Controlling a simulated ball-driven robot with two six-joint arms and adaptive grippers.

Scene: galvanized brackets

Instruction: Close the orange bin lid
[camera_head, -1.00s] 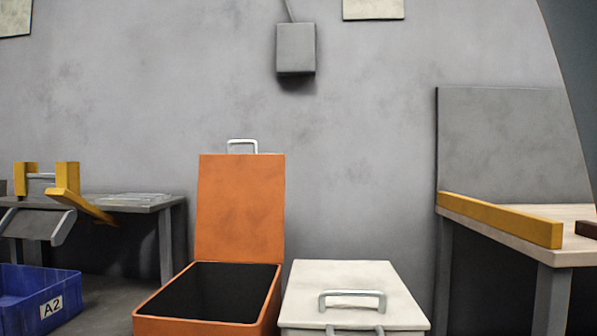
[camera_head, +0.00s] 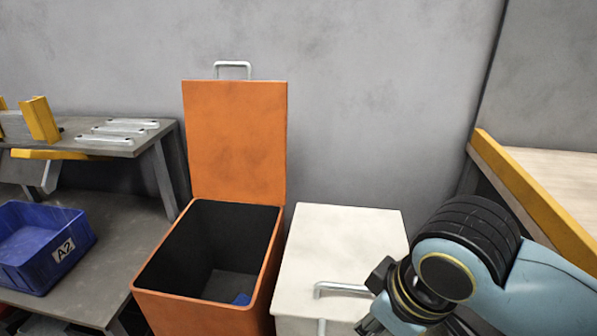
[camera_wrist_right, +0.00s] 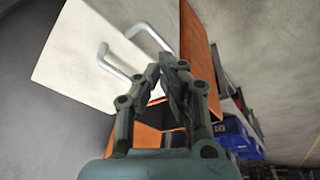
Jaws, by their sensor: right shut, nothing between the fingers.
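The orange bin (camera_head: 205,309) stands on the floor in the middle of the head view. Its orange lid (camera_head: 237,140) stands upright at the back edge, open, with a pale metal handle (camera_head: 233,65) on top. The dark inside shows, with a small blue thing (camera_head: 241,299) at the bottom. My right arm comes in from the right over the white bin, its gripper partly cut off by the lower edge. In the right wrist view my right gripper (camera_wrist_right: 172,62) is shut and empty, with orange surfaces of the bin (camera_wrist_right: 150,138) beyond it. My left gripper is out of view.
A white bin with a closed lid (camera_head: 335,240) and handle stands right of the orange bin. A blue crate (camera_head: 40,262) marked A2 sits at left, below a grey table (camera_head: 100,145). A wooden bench (camera_head: 560,180) with a yellow edge is at right.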

